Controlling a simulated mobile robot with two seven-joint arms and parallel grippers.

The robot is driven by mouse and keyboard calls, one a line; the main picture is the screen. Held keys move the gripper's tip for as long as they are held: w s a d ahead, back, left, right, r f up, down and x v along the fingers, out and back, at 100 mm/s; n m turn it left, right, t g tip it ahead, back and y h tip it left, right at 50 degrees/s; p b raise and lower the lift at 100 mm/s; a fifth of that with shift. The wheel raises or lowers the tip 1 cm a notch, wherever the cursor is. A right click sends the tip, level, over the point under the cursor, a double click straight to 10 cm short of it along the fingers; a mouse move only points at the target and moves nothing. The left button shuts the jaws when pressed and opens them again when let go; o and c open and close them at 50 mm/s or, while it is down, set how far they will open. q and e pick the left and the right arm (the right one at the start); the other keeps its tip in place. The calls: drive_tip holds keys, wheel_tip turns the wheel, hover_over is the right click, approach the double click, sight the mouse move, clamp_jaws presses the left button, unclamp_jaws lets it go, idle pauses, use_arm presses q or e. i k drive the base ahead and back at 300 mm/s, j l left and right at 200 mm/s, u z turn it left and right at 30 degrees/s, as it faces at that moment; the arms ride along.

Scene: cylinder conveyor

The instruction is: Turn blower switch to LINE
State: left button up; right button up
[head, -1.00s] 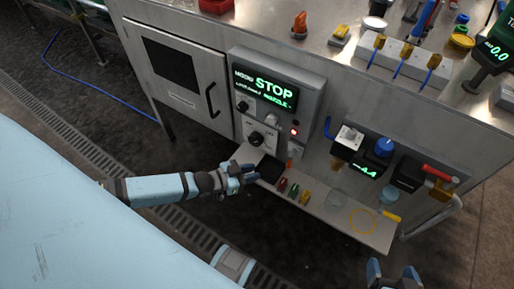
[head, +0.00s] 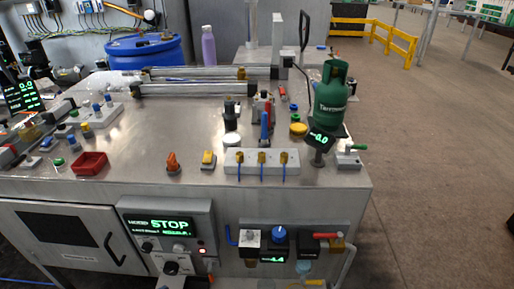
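The control box (head: 132,208) is on the front of the steel bench, at the lower left of the head view. Its display (head: 158,226) reads STOP in green, with smaller text that I cannot read fully. Below the display are a small black knob (head: 147,246), a grey knob (head: 179,248) and a lit red lamp (head: 202,251). A larger black rotary knob (head: 171,268) sits lower on a pale plate; its labels and pointer are too small to read, so I cannot tell its setting. Neither gripper is in view.
The bench top (head: 180,128) carries a red tray (head: 90,163), an orange switch (head: 172,162), a white block with brass valves (head: 233,160) and a green gas cylinder (head: 332,93). A blue regulator knob (head: 280,233) is right of the control box. The floor (head: 440,180) at right is clear.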

sight(147, 248)
drive_tip(key=k+j, duration=0.75)
